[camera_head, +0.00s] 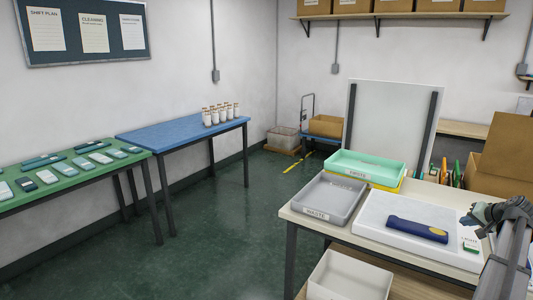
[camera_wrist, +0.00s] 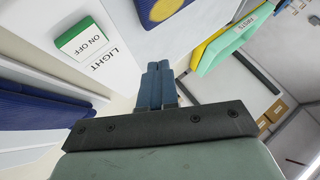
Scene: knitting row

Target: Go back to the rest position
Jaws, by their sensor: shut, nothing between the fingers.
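My gripper (camera_wrist: 157,72) is shut and empty, its two blue fingers side by side in the wrist view. In the head view my arm comes in at the right edge, over the right end of the white panel (camera_head: 378,222) on the pale worktable. A navy piece with a yellow round patch (camera_head: 418,230) lies on that panel, apart from my gripper. It also shows at the top of the wrist view (camera_wrist: 165,10). Another navy thing (camera_wrist: 40,108) shows at the wrist view's left; I cannot tell what.
A grey WASTE tray (camera_head: 328,197) and a mint tray (camera_head: 365,167) stand left of and behind the panel. An open cardboard box (camera_head: 500,155) is at the right. A white bin (camera_head: 350,277) sits below. Green and blue tables (camera_head: 180,132) stand left, beyond open floor.

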